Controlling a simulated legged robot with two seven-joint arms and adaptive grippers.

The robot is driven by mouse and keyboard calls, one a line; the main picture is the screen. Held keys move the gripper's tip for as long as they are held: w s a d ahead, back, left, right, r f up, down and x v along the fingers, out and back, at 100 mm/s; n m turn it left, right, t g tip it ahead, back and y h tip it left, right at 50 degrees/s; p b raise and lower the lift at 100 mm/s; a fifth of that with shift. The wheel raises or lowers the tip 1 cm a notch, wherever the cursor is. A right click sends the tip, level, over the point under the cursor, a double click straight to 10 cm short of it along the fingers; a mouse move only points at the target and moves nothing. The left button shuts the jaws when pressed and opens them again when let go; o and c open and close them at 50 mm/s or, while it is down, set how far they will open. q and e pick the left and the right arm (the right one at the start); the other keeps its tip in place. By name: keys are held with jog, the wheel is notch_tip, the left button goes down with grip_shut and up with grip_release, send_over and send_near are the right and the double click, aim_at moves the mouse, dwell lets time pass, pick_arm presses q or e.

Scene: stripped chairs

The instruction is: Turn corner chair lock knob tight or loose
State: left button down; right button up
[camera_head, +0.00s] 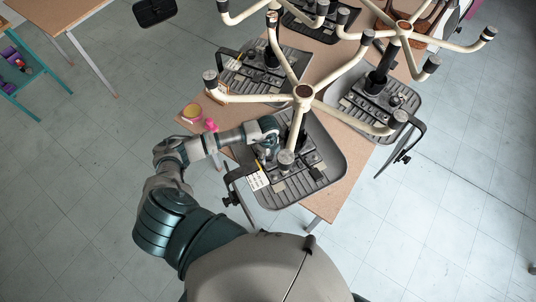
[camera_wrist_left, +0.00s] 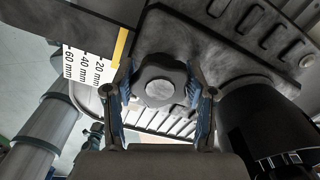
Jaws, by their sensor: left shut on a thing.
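The lock knob (camera_wrist_left: 161,85) is dark, lobed, with a pale round face, and sits on the underside of the nearest upturned chair in the left wrist view. My left gripper (camera_wrist_left: 160,100) has a blue-lined finger on each side of it and is shut on it. In the head view my left gripper (camera_head: 267,150) reaches in beside the base mechanism of that chair's grey seat (camera_head: 318,165). The knob is hidden there by the gripper and the chair parts. My right gripper is not in view.
The chair's cream star base (camera_head: 303,92) spreads above the gripper. A scale label (camera_wrist_left: 88,66) and a black column (camera_wrist_left: 258,120) flank the knob. Other upturned chairs (camera_head: 375,95) stand behind on the wooden table (camera_head: 343,191). A pink object (camera_head: 211,125) lies near its left edge.

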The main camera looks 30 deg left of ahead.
pick_arm(q)
jog(key=shift+s+n+p, duration=0.3)
jog(key=shift+n+p, duration=0.65)
jog(key=shift+n, duration=0.25)
jog(key=n+p, duration=0.3)
jog(key=n, duration=0.2)
jog(key=shift+f, duration=0.15)
jog(key=shift+c, duration=0.3)
grip_release()
jog(key=shift+w+f, duration=0.1)
jog(key=shift+w, duration=0.05)
jog(key=shift+w+r, duration=0.1)
jog(key=shift+r, duration=0.1)
notch_tip(320, 180, up, 2)
jog(key=shift+r+p, duration=0.1)
jog(key=shift+p, duration=0.65)
jog(key=shift+r, duration=1.9)
